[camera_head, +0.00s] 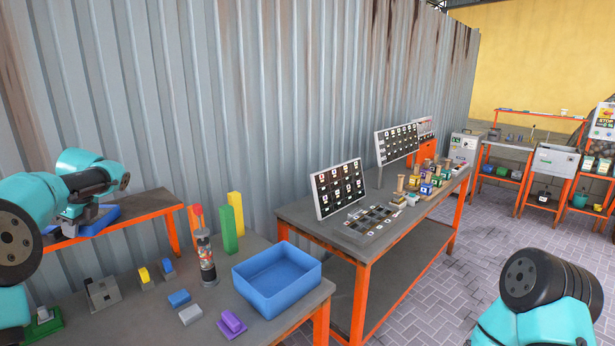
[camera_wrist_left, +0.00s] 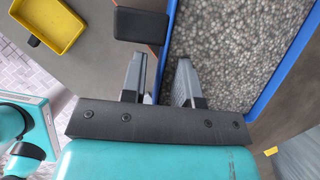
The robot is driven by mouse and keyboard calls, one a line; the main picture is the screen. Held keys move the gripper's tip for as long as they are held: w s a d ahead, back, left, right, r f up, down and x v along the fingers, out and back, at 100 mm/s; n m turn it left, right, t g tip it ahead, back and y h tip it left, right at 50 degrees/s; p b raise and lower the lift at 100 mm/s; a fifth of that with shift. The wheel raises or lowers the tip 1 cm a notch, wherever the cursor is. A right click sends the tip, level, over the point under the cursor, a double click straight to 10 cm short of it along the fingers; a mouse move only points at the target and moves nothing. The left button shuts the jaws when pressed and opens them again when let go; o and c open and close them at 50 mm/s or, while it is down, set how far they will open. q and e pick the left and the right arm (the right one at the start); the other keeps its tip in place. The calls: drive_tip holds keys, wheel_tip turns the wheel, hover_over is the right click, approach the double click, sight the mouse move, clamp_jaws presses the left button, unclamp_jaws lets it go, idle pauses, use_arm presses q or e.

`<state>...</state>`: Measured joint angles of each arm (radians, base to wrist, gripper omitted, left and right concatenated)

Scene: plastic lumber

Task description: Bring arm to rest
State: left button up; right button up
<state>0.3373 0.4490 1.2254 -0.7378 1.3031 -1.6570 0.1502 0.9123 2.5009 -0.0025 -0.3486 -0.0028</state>
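My left arm comes in from the left in the head view, with its teal and black wrist bent over the orange-framed rack at the back left. Part of a blue tray (camera_head: 100,222) also shows below my left wrist in the head view. My right arm's teal and black joint shows at the lower right, but its gripper is out of view.
The near table holds a blue bin (camera_head: 277,279), green block (camera_head: 227,229), yellow block (camera_head: 236,214), clear cylinder (camera_head: 206,256) and several small blocks. A grey workbench (camera_head: 345,240) with display panels stands beyond it. A yellow bin (camera_wrist_left: 48,25) shows in the left wrist view.

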use_arm(q)
drive_tip(key=v, duration=1.2)
drive_tip(key=x, duration=1.1)
drive_tip(key=shift+a+f, duration=0.2)
drive_tip(key=shift+f, duration=0.15)
drive_tip(key=shift+r, duration=1.65)
drive_tip(key=shift+d+r, duration=0.1)
drive_tip(key=shift+r, duration=0.1)
drive_tip(key=s+d+r, duration=0.1)
drive_tip(key=s+d, duration=0.8)
drive_tip(key=d, duration=0.2)
drive_tip(key=shift+s, duration=0.25)
drive_tip(key=shift+r, duration=0.1)
